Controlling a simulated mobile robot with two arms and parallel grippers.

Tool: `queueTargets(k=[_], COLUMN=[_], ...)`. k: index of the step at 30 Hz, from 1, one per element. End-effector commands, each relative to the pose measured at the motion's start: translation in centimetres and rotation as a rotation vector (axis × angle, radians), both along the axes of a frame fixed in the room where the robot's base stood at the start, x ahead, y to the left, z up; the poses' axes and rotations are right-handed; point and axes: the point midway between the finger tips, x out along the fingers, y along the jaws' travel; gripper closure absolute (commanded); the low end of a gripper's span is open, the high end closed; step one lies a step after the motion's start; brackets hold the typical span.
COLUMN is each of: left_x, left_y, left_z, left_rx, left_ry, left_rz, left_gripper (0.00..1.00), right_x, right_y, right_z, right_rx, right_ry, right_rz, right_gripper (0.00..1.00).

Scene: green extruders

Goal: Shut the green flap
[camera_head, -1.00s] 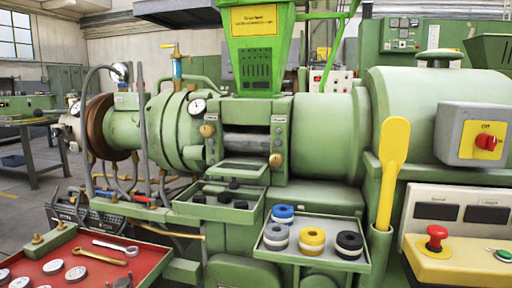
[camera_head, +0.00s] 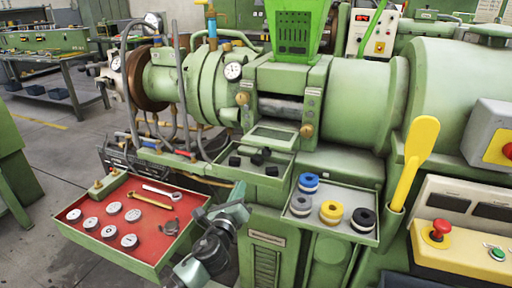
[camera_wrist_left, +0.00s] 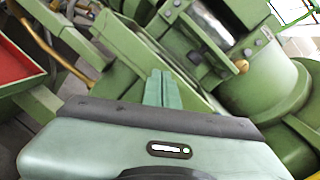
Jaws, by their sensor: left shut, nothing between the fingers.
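The green flap (camera_head: 272,136) hangs folded down and open, a small plate with a darker panel in front of the machine's opening, where a metal roller (camera_head: 280,107) shows. A brass knob (camera_head: 242,98) sits at the left of the opening and another (camera_head: 306,130) at the lower right. My left gripper (camera_head: 239,190) is below and left of the flap, apart from it, in front of the tray with dark pieces. In the left wrist view its teal fingers (camera_wrist_left: 162,88) are together and hold nothing. My right gripper is out of view.
A green tray (camera_head: 228,170) with several black pieces lies just below the flap. A red-lined tray (camera_head: 160,199) with discs and tools is at the left. A grey tray (camera_head: 345,232) with coloured rings and a yellow paddle (camera_head: 414,160) stand at the right.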

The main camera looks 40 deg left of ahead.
Motion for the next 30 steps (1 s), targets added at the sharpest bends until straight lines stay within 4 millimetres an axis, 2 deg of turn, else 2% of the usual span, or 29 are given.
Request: queueTargets(k=[1, 3, 6, 9, 14, 24, 30], left_x=[1.1, 2.2, 3.2, 3.8, 4.9, 10.5, 12.8], left_y=[0.5, 0.8, 1.0, 1.1, 1.4, 2.7, 3.2], left_z=[1.3, 2.6, 3.8, 4.3, 4.8, 5.8, 6.1], left_rx=[0.136, 0.299, 0.468, 0.561, 0.594, 0.587, 0.587], left_ry=[0.003, 0.012, 0.025, 0.033, 0.035, 0.034, 0.035], left_rz=[-0.021, -0.046, -0.068, -0.079, -0.082, -0.081, -0.083], left_gripper=[1.00, 1.00, 1.00, 1.00, 1.00, 1.00, 1.00], right_x=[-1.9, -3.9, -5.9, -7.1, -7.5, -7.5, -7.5], right_y=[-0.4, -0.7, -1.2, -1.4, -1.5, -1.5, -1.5], right_z=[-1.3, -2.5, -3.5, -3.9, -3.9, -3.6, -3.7], right_rx=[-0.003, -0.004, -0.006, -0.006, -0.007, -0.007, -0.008], right_ry=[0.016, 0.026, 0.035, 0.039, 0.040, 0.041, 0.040], right_rz=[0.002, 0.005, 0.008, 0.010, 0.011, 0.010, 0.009], right_gripper=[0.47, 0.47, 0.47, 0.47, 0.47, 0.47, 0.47])
